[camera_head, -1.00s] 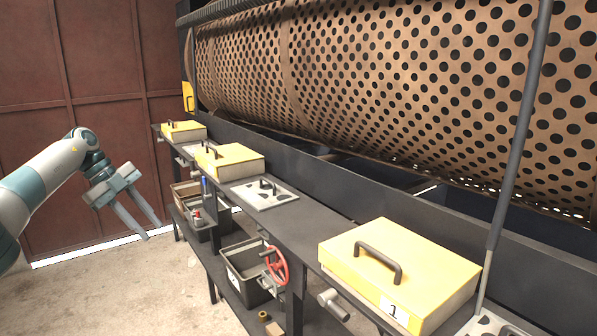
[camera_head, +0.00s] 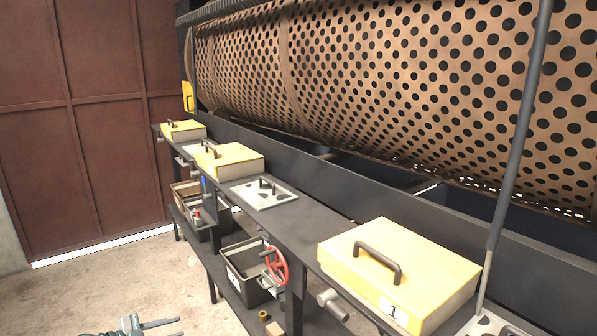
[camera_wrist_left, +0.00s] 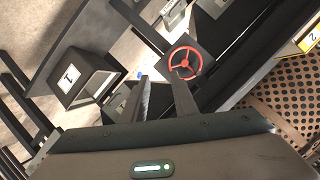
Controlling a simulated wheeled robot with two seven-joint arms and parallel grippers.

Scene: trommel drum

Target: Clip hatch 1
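Hatch 1 (camera_head: 435,262) is a yellow-lidded box with a black handle and a white label reading 1, at the lower right of the head view. Its lid looks shut. A grey cylindrical fitting (camera_head: 333,303) sticks out from the bench front below it; I cannot tell whether it is the clip. My left gripper (camera_head: 152,326) is only partly in view at the bottom left edge, well to the left of the hatch. In the left wrist view its two fingers (camera_wrist_left: 163,92) are apart with nothing held between them. My right gripper is not in view.
A red handwheel (camera_head: 276,266) projects from the bench front; it also shows in the left wrist view (camera_wrist_left: 184,62). Dark bins (camera_head: 246,267) sit on the lower shelf. More yellow hatches (camera_head: 228,153) stand farther back. A grey post (camera_head: 515,140) rises at right. The floor at left is clear.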

